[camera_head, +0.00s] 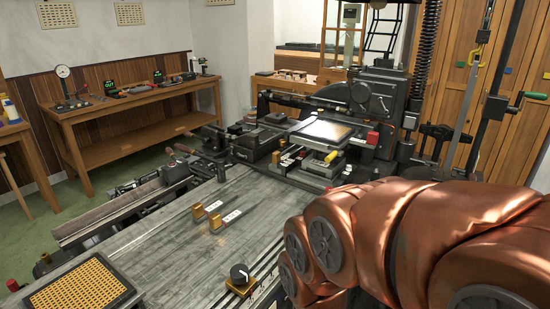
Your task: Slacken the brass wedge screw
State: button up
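I cannot pick out the brass wedge screw with certainty. Two small brass-coloured pieces stand on the grey machine bed, a left one (198,211) and a right one (216,222), each beside a pale label plate. A black knob with a white mark (239,273) sits on a brass-coloured base nearer the front. Small brass-coloured parts also show around the mould area (276,158) of the type caster, too small to tell apart. My copper-coloured arm fills the lower right and hides part of the bed and machine. My gripper is not in view.
The grey bed (165,240) is mostly clear. A tray of yellow type (82,290) is at the front left. A wooden bench (130,102) with a dial gauge (64,73) stands at the back left. A green-handled lever (534,96) juts out at the right.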

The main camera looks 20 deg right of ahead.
aim_at(283, 143)
jog(key=z, duration=0.3)
jog(key=k, duration=0.35)
jog(key=z, duration=3.1)
jog(key=i, duration=0.1)
jog(key=u, duration=1.35)
jog(key=i, duration=1.15)
jog(key=u, duration=0.65)
jog(key=i, duration=0.8)
jog(key=u, duration=0.9)
